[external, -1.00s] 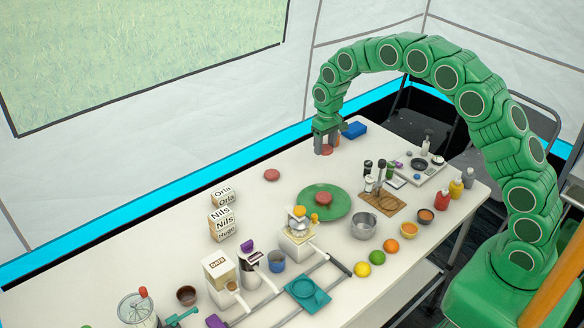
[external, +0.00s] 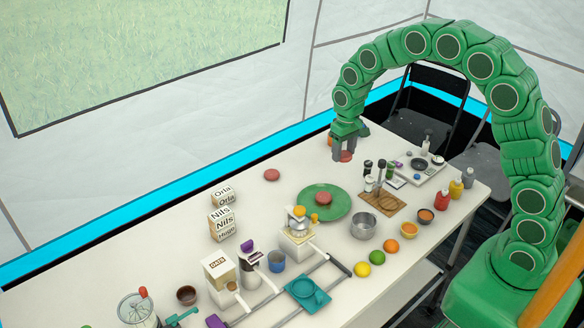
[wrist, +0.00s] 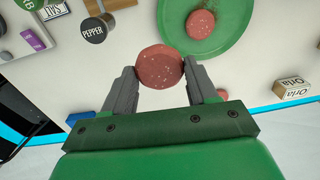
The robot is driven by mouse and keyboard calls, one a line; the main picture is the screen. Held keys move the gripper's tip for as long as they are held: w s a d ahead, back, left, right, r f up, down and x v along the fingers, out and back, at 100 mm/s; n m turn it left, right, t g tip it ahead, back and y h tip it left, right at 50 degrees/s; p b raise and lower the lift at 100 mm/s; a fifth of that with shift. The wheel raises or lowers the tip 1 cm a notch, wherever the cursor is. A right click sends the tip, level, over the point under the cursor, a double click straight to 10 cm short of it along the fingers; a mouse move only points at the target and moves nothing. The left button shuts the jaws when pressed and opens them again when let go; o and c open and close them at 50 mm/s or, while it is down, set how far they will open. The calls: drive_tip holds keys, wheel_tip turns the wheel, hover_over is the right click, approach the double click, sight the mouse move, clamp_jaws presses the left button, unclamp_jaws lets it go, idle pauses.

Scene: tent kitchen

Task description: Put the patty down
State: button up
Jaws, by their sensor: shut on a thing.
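My gripper (external: 345,155) is at the far end of the table, fingers pointing down. It is shut on a round reddish-brown patty (wrist: 160,66), held between the two fingertips in the wrist view. The held patty (external: 346,157) shows low between the fingers in the external view. I cannot tell whether it touches the table. A second patty (external: 323,198) lies on the green plate (external: 310,212), to the left and in front of my gripper. A third patty (external: 272,174) lies on the bare table to the left.
Spice shakers (external: 368,175) stand by a wooden board (external: 388,207) to the right and in front of my gripper. Beyond them is a grey tray (external: 430,168). White labelled boxes (external: 222,222) stand at the left. The table (external: 300,165) between the loose patty and my gripper is clear.

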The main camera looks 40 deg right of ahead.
drive_tip(key=s+a+m, duration=0.1)
drive_tip(key=s+a, duration=0.2)
drive_tip(key=s, duration=0.7)
drive_tip(key=s+a+m, duration=0.1)
drive_tip(key=s+a, duration=0.2)
drive_tip(key=s, duration=0.6)
hover_over(330, 212)
drive_tip(key=shift+m, duration=0.3)
drive_tip(key=f, duration=0.9)
drive_tip(key=shift+s+d, duration=0.2)
drive_tip(key=shift+s, duration=0.05)
drive_tip(key=shift+w+a+f, duration=0.1)
drive_tip(key=shift+w+f, duration=0.2)
drive_tip(key=shift+f, duration=1.5)
drive_tip(key=o, duration=1)
drive_tip(key=shift+f, duration=0.1)
drive_tip(key=shift+o, duration=0.2)
